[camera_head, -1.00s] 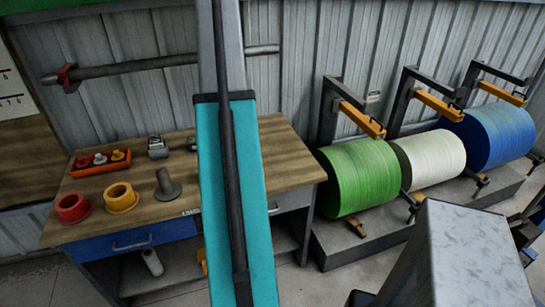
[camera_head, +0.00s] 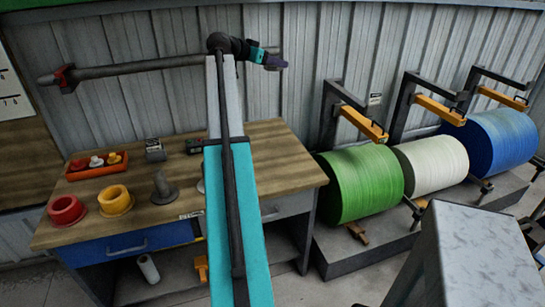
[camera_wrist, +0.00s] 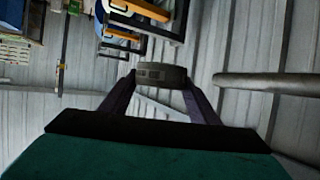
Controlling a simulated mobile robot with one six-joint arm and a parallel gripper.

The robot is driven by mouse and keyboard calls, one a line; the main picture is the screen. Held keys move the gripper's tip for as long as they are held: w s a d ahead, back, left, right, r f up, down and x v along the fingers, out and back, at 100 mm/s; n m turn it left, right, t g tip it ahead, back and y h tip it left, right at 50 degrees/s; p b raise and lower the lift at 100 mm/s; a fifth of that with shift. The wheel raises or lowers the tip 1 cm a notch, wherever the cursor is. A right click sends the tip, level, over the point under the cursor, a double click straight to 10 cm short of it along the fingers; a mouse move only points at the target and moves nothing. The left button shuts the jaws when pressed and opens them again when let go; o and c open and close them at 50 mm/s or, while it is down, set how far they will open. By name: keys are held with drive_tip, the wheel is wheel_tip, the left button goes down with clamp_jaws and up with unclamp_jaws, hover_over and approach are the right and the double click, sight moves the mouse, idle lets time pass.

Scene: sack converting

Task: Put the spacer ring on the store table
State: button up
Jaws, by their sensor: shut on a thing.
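My gripper (camera_wrist: 160,98) is shut on a grey ring-like thing, which I take to be the spacer ring (camera_wrist: 160,72), seen edge-on between the fingertips in the wrist view. In the head view my gripper (camera_head: 279,62) is held high in front of the corrugated wall, above and behind the wooden table, pointing right; the ring is not clear there. The wooden table (camera_head: 245,150), the only clear table and likely the store table, stands at left centre with drawers below. My arm hides part of its top.
On the table are a red flanged ring (camera_head: 66,210), a yellow one (camera_head: 115,200), a grey flanged post (camera_head: 163,187), an orange tray (camera_head: 96,170) and a small grey device (camera_head: 154,150). A wall pipe (camera_head: 140,68) runs behind. Green (camera_head: 360,187), white and blue rolls stand right.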

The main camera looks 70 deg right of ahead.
drive_tip(key=b, duration=0.4)
hover_over(275, 167)
wheel_tip(275, 167, down, 31)
drive_tip(key=shift+w+r+g, duration=0.1)
drive_tip(key=shift+r+g, duration=0.05)
drive_tip(key=shift+g, duration=0.25)
drive_tip(key=shift+f+p, duration=0.4)
drive_tip(key=shift+f, duration=2.7)
drive_tip(key=shift+f+p, duration=0.35)
drive_tip(key=shift+f, duration=1.55)
drive_tip(key=shift+f, duration=0.1)
